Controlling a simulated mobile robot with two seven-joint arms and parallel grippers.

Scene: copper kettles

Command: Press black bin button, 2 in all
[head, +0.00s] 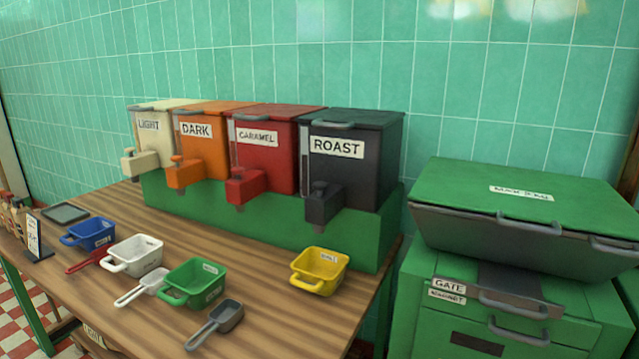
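The black bin (375,165) is labelled ROAST and stands at the right end of a row of bins on a green stand. Its black spout block (323,207) sticks out low at the front. A small black button (319,186) seems to sit on top of the spout; it is dark and hard to make out, and I cannot tell whether it is pressed. Neither of my grippers shows in the head view.
Red (270,160), orange (208,150) and cream (150,135) bins stand left of the black one. A yellow pan (322,268) sits on the wooden table (275,305) in front, slightly left of the table's right edge. Green cabinets (420,315) stand right.

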